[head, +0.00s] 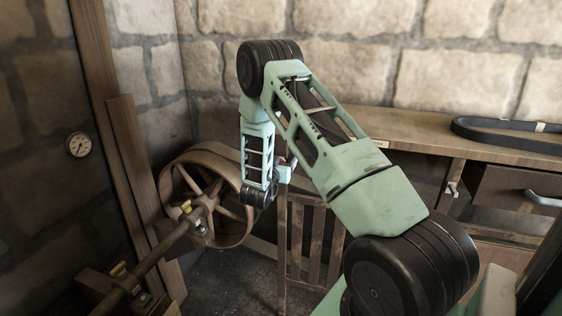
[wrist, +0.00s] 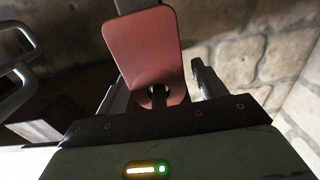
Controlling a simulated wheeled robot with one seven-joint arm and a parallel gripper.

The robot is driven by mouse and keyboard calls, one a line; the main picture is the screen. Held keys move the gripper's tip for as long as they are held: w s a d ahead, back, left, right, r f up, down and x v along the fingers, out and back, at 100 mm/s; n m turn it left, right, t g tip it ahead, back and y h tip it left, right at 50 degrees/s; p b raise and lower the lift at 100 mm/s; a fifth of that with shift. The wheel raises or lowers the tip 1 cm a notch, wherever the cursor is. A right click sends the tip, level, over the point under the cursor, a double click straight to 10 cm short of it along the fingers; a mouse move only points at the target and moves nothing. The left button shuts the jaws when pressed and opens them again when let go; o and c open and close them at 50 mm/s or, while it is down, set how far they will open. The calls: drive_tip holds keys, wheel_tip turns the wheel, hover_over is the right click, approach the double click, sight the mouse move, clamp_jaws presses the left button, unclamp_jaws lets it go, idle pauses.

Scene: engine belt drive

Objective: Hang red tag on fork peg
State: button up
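The red tag (wrist: 145,45) is a flat plate with rounded corners, filling the upper middle of the wrist view. It has a hole near its end closest to my gripper, and a short dark stub (wrist: 158,98) shows at that hole. I cannot tell whether the stub is the fork peg. My gripper's fingers (wrist: 161,90) stand wide apart, one on each side of the tag's narrow end, with a gap visible at the right finger. A small red spot also shows by my gripper (head: 286,165) in the head view; my arm hides most of this area.
A large spoked belt wheel (head: 170,178) stands left of my gripper. A slatted wooden gate (head: 297,240) stands below it. A wooden bench (head: 440,133) carries a black belt (head: 500,136) at the right. A gauge (head: 79,145) hangs on the left wall.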

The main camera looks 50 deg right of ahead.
drive_tip(key=shift+a, duration=0.1)
drive_tip(key=b+v, duration=0.3)
drive_tip(key=v, duration=1.4)
drive_tip(key=shift+s+a, duration=0.1)
drive_tip(key=w+a+n+t+y+p, duration=0.1)
drive_tip(key=w+a+n+t+y, duration=0.4)
drive_tip(key=a+y, duration=0.6)
drive_tip(key=s+a+r+n+g+y, duration=0.1)
drive_tip(key=a+y, duration=0.1)
drive_tip(key=a, duration=0.4)
drive_tip(key=s+a+r+n+g+y+p, duration=0.1)
drive_tip(key=a+n+y, duration=0.1)
drive_tip(key=a, duration=0.4)
drive_tip(key=s+a+r+n+g+y, duration=0.1)
drive_tip(key=a+y, duration=0.1)
drive_tip(key=a, duration=0.4)
drive_tip(key=s+a+r+n+g+y+p, duration=0.1)
drive_tip(key=s+a+n+g+y, duration=0.1)
drive_tip(key=s+a+n, duration=0.3)
drive_tip(key=s+a+r+n+g+y, duration=0.1)
drive_tip(key=s+a+r+g, duration=0.2)
drive_tip(key=s, duration=0.4)
drive_tip(key=s+d+r+n+g+h, duration=0.1)
drive_tip(key=s+n+g, duration=0.1)
drive_tip(key=s, duration=0.5)
drive_tip(key=s+d+r+n+g+h, duration=0.1)
drive_tip(key=s+n, duration=0.3)
drive_tip(key=s, duration=0.3)
drive_tip(key=shift+s+d+g+h+p, duration=0.25)
drive_tip(key=shift+d+g+h+p, duration=0.15)
